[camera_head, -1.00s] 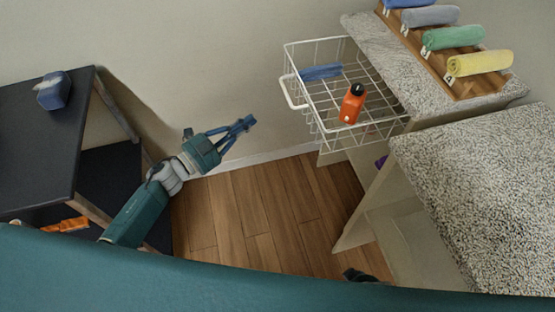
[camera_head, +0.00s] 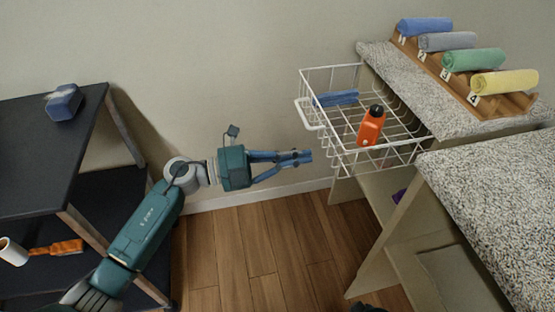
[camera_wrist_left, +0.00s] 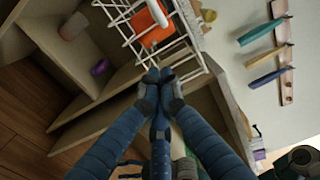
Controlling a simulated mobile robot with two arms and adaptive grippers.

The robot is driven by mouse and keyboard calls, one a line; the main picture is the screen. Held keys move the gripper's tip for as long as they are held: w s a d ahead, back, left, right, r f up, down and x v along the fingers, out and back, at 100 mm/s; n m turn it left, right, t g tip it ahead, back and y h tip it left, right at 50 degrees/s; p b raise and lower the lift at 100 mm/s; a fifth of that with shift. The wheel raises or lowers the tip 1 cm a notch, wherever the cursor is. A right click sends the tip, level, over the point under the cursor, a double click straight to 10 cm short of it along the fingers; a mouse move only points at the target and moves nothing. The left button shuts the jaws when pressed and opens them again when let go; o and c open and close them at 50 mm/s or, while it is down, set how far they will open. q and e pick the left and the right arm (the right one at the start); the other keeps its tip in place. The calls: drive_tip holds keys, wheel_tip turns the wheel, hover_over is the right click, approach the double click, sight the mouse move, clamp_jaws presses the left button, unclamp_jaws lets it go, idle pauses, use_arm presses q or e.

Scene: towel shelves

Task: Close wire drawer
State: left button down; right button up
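The white wire drawer (camera_head: 398,160) stands pulled out from the grey-topped shelf unit, with its handle (camera_head: 308,114) on its left end. It holds an orange bottle (camera_head: 371,128) with a black cap and a folded blue cloth (camera_head: 336,98). My left gripper (camera_head: 306,158) is left of and below the drawer in the head view, its fingers pointing right. In the left wrist view the fingertips (camera_wrist_left: 159,76) are together, with nothing seen between them, and overlap the drawer's wires (camera_wrist_left: 190,52); contact cannot be told. My right gripper is not recognisable; only a dark sliver shows at the bottom edge.
Rolled towels in blue, grey, green and yellow (camera_head: 504,82) lie on a numbered wooden rack (camera_head: 452,84) on the counter. A second speckled counter (camera_head: 500,185) is nearer. A dark shelf (camera_head: 40,155) stands at left. The wooden floor (camera_head: 250,245) between is clear.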

sight(330, 152)
use_arm(q)
drive_tip(key=x, duration=0.4)
drive_tip(key=shift+w+d, duration=0.1)
drive_tip(key=shift+d, duration=0.1)
use_arm(e)
drive_tip(key=shift+w+r, duration=0.1)
drive_tip(key=shift+r, duration=0.35)
